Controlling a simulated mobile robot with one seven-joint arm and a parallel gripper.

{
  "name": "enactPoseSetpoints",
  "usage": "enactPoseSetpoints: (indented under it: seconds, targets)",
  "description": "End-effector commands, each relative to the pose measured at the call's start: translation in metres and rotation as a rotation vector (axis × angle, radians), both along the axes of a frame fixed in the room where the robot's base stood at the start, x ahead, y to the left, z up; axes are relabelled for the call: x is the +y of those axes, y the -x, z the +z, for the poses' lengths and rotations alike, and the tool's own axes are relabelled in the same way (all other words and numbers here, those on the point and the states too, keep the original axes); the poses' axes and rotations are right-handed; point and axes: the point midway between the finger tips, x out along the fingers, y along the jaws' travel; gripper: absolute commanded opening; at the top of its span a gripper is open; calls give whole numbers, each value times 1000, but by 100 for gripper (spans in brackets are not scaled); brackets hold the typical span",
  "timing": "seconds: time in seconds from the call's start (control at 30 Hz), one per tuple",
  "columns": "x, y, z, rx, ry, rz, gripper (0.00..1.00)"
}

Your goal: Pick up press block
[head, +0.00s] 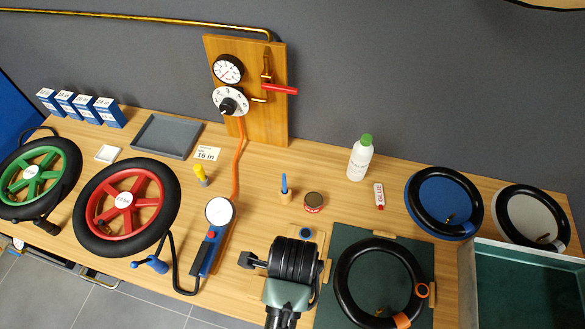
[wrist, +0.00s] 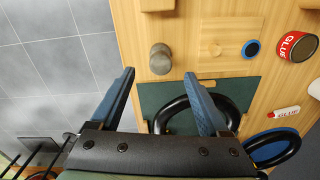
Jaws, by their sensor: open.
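A grey-brown rounded cylinder (wrist: 160,58), which looks like the press block, stands on the wooden table by its front edge in the wrist view. My gripper (wrist: 158,76) is open and empty. Its two blue fingers are spread to either side of the cylinder's line, with the cylinder just beyond the fingertips. I cannot tell the height gap between them. In the head view my arm's end covers this part of the table, so the cylinder is hidden there.
A black inner tube (head: 342,270) lies on a green mat (head: 345,236) beside my arm. A blue-rimmed ring (wrist: 251,48) and a red glue tin (wrist: 297,46) lie farther right. A grey-rimmed tray (head: 468,290) stands at right. A red wheel (head: 118,199) lies at left.

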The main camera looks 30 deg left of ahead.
Motion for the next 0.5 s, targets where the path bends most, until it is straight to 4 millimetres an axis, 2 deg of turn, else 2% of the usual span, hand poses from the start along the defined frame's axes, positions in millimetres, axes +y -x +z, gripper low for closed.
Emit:
enactPoseSetpoints:
  seconds: [0.27,0.5]
  targets:
    - [1,1,-18,3,0,1,79]
    - [3,1,-50,2,0,0,79]
